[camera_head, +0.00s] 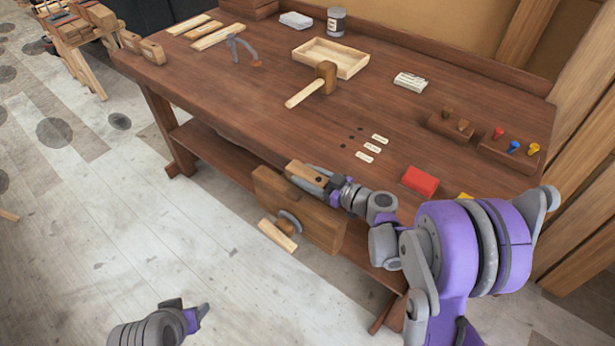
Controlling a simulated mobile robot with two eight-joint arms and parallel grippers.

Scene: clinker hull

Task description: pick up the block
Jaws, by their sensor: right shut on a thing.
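My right gripper (326,181) reaches in from the right at the front edge of the workbench. It is shut on a small light-wood block (303,171) with a dark spot on its face. The block is just above the wooden vise (278,195) on the bench front; I cannot tell whether they touch. The fingers hide part of the block. My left gripper (197,316) is low at the lower left, over the floor and away from the bench; its fingers are too small to read.
On the workbench (225,95) lie a mallet (315,85), a shallow wooden tray (330,57), a red block (420,181) and a rack with coloured pegs (508,152). Two wooden blocks (152,51) sit at the left end. The bench's middle left is clear.

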